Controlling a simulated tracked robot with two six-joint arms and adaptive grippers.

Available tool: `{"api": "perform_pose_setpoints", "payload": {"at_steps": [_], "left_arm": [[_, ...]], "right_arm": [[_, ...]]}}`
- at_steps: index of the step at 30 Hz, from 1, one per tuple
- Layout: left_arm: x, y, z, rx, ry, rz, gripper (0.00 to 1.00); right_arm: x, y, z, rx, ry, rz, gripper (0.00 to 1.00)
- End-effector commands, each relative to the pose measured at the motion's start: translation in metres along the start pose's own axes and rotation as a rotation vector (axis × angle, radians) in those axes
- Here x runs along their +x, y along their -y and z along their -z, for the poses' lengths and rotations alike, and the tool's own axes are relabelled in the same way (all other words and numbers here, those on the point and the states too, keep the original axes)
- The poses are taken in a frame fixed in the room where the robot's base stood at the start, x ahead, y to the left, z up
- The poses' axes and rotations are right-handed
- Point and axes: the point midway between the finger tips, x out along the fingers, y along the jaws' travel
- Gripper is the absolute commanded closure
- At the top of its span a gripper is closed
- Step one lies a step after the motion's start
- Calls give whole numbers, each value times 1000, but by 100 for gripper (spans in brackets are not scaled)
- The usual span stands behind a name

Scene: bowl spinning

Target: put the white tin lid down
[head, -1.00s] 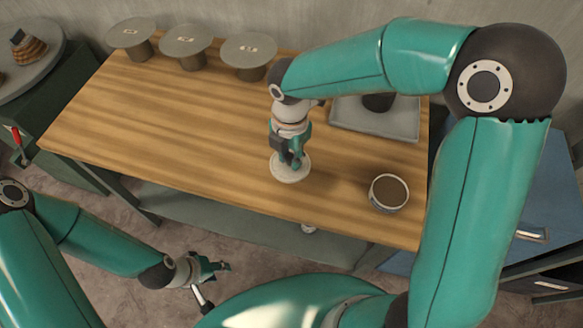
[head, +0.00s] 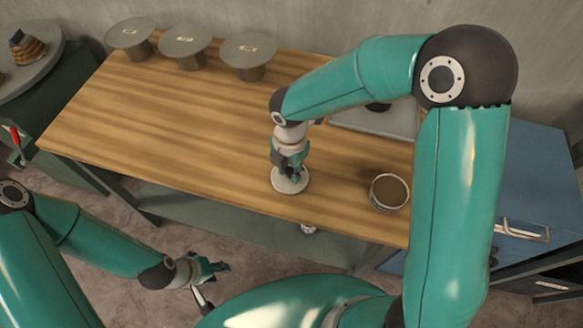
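The white tin lid (head: 291,188) is a pale round disc near the front edge of the wooden table, in the head view. My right gripper (head: 290,174) points down at its middle and appears shut on it; the fingertips cover the grip point. Whether the lid touches the tabletop I cannot tell. A round tin (head: 389,205) with a pale rim and brown inside stands to the right of the lid, uncovered. My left gripper (head: 221,267) is low at the left, in front of the table and away from the lid; its fingers are too small to read.
Several grey round stands (head: 249,49) line the back of the wooden table (head: 180,125). A grey tray (head: 375,119) lies partly behind my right arm. The table's left and middle are clear. A blue cabinet (head: 535,190) is at the right.

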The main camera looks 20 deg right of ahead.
Motion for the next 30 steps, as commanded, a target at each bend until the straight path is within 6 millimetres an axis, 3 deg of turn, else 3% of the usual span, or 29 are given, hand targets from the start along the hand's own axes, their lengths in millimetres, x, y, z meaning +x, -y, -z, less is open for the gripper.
{"api": "perform_pose_setpoints", "payload": {"at_steps": [3, 16, 30], "left_arm": [[0, 0, 0, 0, 0, 0, 60], [-2, -1, 0, 0, 0, 0, 60], [-5, -2, 0, 0, 0, 0, 60]], "right_arm": [[0, 0, 0, -1, -1, 2, 50], [-10, 0, 0, 0, 1, 0, 50], [-96, -1, 0, 0, 1, -3, 50]]}}
